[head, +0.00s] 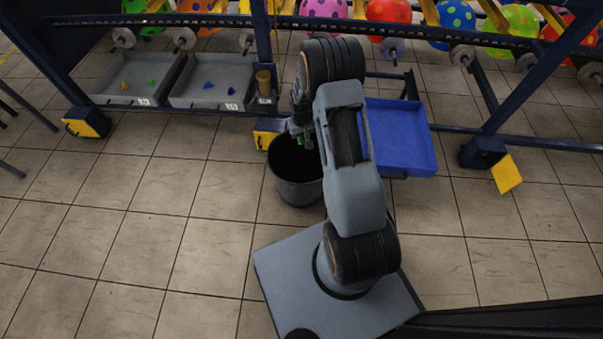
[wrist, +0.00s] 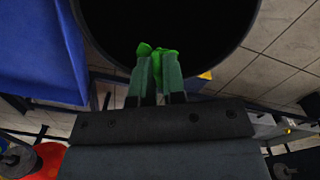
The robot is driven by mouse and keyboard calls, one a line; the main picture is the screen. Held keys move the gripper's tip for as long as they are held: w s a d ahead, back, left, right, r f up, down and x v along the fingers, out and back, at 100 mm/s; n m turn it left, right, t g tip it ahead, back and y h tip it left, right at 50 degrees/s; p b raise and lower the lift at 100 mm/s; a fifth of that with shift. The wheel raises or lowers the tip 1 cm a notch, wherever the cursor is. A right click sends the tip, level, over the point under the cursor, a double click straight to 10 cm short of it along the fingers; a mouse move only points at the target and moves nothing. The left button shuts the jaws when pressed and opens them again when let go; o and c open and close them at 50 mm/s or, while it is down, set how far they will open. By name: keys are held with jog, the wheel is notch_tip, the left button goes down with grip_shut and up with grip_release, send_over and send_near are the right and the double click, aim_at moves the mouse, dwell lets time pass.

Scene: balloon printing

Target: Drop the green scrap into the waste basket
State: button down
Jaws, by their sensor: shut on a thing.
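The green scrap (wrist: 160,60) is held between the fingertips of my gripper (wrist: 158,75) in the wrist view. My gripper is shut on it. The dark waste basket (wrist: 170,25) fills the upper part of that view, and the scrap shows against its black opening. In the head view the basket (head: 297,190) stands on the floor just left of my arm. My gripper (head: 305,143) is over the basket's far rim side there, with a small bit of green visible. My arm hides part of the basket's right side.
A blue tray (head: 412,150) is right of my arm. Two grey bins (head: 125,98) (head: 190,100) with small coloured scraps stand at the back left under the frame. A rack of balloons (head: 390,12) runs along the back.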

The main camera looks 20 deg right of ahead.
jog(key=f, duration=0.1)
jog(key=d+f, duration=0.1)
jog(key=shift+d+f+b, duration=0.25)
jog(key=shift+f+b, duration=0.1)
notch_tip(320, 180, down, 5)
jog(key=b, duration=0.3)
jog(key=shift+w+f+b, duration=0.1)
jog(key=shift+b, duration=0.3)
jog(key=c, duration=1.1)
grip_release()
jog(key=r+p, duration=0.2)
jog(key=r, duration=0.5)
jog(key=r+p, duration=0.3)
jog(key=r, duration=0.4)
jog(key=shift+a, duration=0.2)
jog(key=shift+f, duration=0.1)
